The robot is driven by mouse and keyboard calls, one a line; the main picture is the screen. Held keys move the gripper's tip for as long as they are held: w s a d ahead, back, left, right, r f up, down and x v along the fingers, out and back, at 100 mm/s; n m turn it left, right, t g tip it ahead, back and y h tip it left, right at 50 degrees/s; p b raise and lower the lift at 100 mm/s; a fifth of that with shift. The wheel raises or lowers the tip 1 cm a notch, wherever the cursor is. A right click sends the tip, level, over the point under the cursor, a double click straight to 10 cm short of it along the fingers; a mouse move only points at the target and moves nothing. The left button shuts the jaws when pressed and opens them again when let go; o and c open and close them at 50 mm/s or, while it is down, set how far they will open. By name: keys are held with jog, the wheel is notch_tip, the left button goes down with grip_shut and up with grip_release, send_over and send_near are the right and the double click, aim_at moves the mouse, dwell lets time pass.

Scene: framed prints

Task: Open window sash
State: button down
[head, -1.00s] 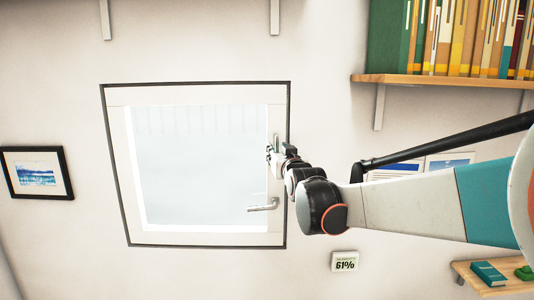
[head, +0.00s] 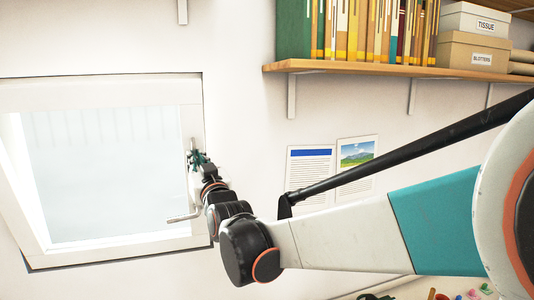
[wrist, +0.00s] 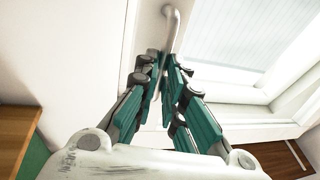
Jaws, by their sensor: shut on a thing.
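The window sash (head: 100,95) is a white frame around a bright pane, at the left of the head view, its left part cut off. It also shows at the right of the wrist view (wrist: 220,90). A pale vertical pull bar (wrist: 172,30) sits on its right side. My gripper (head: 198,158) is shut on this bar, its green fingers (wrist: 163,70) on either side of it in the wrist view. A lever handle (head: 184,217) below my gripper lies level, pointing left. I cannot tell how far the sash stands off its dark-edged frame.
A wooden shelf (head: 380,68) with books (head: 345,30) and boxes (head: 470,54) is on the wall above and right of my arm. Two sheets (head: 311,165) (head: 357,152) hang behind my arm. Small items lie on a lower surface at the bottom right.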

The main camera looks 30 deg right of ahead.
jog(key=shift+s, duration=0.15)
jog(key=c, duration=1.7)
grip_release()
jog(key=v, duration=1.1)
jog(key=shift+s+f, duration=0.1)
jog(key=shift+s, duration=0.25)
jog(key=s+f+g+b, duration=0.35)
jog(key=f+b, duration=0.45)
jog(key=f, duration=0.6)
jog(key=s+f+g+b, duration=0.35)
jog(key=f+b, duration=0.35)
jog(key=f, duration=0.6)
jog(key=s+f+g+b, duration=0.2)
jog(key=s+f+b, duration=0.2)
jog(key=f, duration=0.3)
jog(key=s+d+f+g+b, duration=0.1)
jog(key=s+f+g+b, duration=0.1)
jog(key=s+f+b, duration=0.2)
jog(key=s+f+g+b, duration=0.2)
jog(key=s+f+b, duration=0.3)
jog(key=f, duration=0.7)
jog(key=shift+s+d+f+m, duration=0.15)
jog(key=shift+s+m, duration=0.15)
jog(key=shift+s, duration=0.6)
